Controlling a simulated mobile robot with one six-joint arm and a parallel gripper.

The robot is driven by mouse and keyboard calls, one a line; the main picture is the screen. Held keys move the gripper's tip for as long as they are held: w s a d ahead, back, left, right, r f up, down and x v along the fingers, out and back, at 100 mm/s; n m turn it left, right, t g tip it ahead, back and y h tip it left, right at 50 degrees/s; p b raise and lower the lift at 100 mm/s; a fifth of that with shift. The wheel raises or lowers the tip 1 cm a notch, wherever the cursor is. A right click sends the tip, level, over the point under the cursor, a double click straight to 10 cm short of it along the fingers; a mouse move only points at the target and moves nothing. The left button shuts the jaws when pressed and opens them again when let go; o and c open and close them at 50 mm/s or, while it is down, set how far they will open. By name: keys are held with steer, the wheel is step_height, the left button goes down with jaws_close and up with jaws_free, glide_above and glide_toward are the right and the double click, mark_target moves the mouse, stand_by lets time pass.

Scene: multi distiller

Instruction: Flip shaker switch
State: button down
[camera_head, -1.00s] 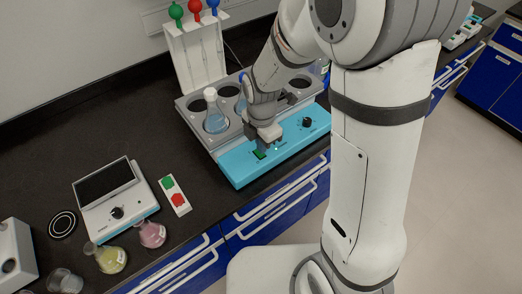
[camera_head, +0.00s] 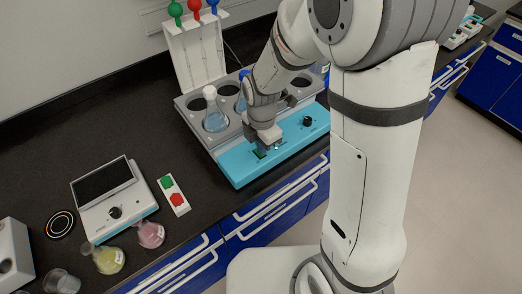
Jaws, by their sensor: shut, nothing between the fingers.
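The shaker (camera_head: 236,167) has a light-blue front and a grey top with round wells, and stands on the black bench. Its small green switch (camera_head: 260,154) is on the left part of the front panel, partly hidden by my gripper. A black knob (camera_head: 307,121) is further right on the panel. My gripper (camera_head: 270,147) is shut and empty, pointing down just beside the switch, at its right. I cannot tell whether it touches the switch. A flask of blue liquid (camera_head: 214,115) sits in the shaker's left well.
A hot plate or stirrer with a dark top (camera_head: 103,183) stands at the left, beside a box with green and red buttons (camera_head: 173,195). A white rack with coloured-top pipettes (camera_head: 195,55) stands behind the shaker.

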steer(key=shift+f, duration=0.3)
steer(key=shift+r, duration=0.15)
steer(key=shift+r+p, duration=2.35)
steer(key=shift+r, duration=1.05)
